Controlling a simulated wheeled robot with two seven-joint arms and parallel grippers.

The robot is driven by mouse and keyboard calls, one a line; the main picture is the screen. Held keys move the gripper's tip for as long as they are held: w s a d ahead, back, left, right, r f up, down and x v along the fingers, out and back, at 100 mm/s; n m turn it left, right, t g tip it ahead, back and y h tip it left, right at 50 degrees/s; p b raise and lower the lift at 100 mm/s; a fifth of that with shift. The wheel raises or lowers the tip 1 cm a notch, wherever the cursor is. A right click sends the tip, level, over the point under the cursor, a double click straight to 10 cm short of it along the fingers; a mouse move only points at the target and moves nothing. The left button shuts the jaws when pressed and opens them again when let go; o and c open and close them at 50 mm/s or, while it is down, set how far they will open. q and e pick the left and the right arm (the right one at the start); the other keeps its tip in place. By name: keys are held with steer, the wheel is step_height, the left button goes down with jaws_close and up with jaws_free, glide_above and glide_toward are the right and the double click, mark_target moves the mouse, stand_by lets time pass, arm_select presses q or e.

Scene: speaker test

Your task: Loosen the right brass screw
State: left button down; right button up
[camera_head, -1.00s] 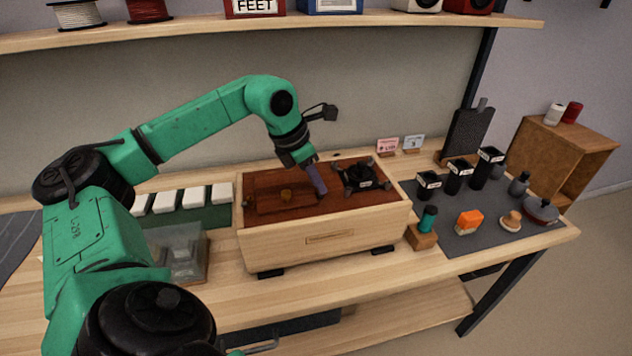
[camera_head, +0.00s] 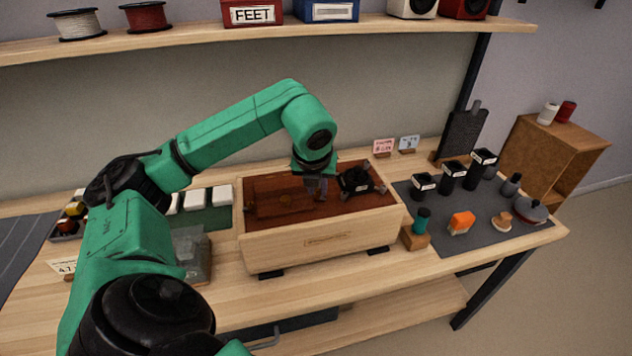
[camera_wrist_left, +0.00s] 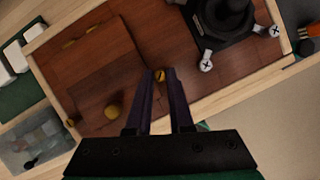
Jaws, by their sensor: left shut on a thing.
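The right brass screw (camera_wrist_left: 160,75) is a slotted yellow head in the reddish-brown wooden face of the box (camera_head: 330,240). My left gripper (camera_wrist_left: 160,82) points down at the face with its dark purple fingers on either side of the screw head, shut on it. In the head view my left gripper (camera_head: 316,192) is over the face, just left of a black device, and hides the screw. A round brass knob (camera_wrist_left: 112,110) and a small brass piece (camera_wrist_left: 72,122) lie to the left along the wooden panel (camera_wrist_left: 110,75). My right gripper is not in view.
The black device (camera_head: 357,180) with screwed feet stands on the box close to my left gripper. White blocks (camera_head: 222,195) and a clear bin (camera_head: 192,255) are at left.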

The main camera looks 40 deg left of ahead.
arm_select(q)
steer(key=n, duration=0.2)
steer(key=n+g+y+p, duration=0.1)
steer(key=n, duration=0.2)
steer(key=shift+w+d+r+n, duration=0.15)
steer(key=shift+w+r+n, duration=0.05)
steer(key=shift+w+n, duration=0.1)
steer(key=shift+n+g+y+p, duration=0.4)
steer(key=shift+n+g+p, duration=0.5)
steer(key=shift+n, duration=0.7)
steer(key=shift+f, duration=0.15)
steer(key=c, duration=0.8)
jaws_free()
steer(key=p+v, duration=0.8)
steer(key=v, duration=0.6)
steer(key=shift+r, duration=0.25)
